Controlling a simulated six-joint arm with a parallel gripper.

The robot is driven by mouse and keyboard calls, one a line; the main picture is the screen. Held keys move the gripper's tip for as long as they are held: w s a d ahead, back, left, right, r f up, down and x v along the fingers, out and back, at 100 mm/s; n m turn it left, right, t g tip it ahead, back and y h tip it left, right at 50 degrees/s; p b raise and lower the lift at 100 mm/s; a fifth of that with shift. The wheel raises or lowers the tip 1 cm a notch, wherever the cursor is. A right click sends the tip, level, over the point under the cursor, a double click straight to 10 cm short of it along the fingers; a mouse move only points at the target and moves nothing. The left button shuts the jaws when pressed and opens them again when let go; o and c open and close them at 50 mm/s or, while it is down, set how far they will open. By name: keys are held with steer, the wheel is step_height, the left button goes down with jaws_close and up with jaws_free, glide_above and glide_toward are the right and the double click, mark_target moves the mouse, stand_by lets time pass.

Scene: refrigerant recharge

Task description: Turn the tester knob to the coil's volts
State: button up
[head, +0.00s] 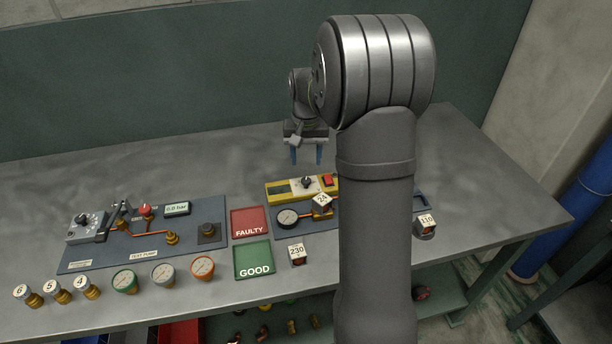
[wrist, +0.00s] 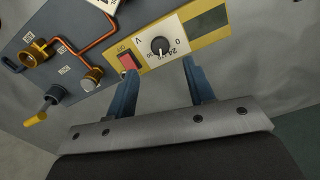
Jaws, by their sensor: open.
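The tester is a yellow box (head: 276,195) with a black knob (head: 307,182) on a white dial and a red switch (head: 328,181). In the wrist view the knob (wrist: 160,46) has a white pointer line; the dial shows 0, 24 and a V, but the setting is too small to read surely. A coil marked 24 (head: 322,201) sits on the valve fixture in front of the tester. My gripper (head: 306,157) is open and empty, pointing down above and behind the tester. In the wrist view its blue fingertips (wrist: 160,68) are apart, below the knob, not touching it.
Coils marked 230 (head: 297,254) and 110 (head: 426,226) stand on the bench. Red FAULTY (head: 250,222) and green GOOD (head: 253,259) trays lie left of the fixture. A test pump board (head: 150,240) and several gauges are further left. The bench behind the tester is clear.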

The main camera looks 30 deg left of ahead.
mark_target(306, 180)
step_height(306, 180, down, 7)
steer(key=shift+f, duration=0.15)
steer(key=c, duration=1)
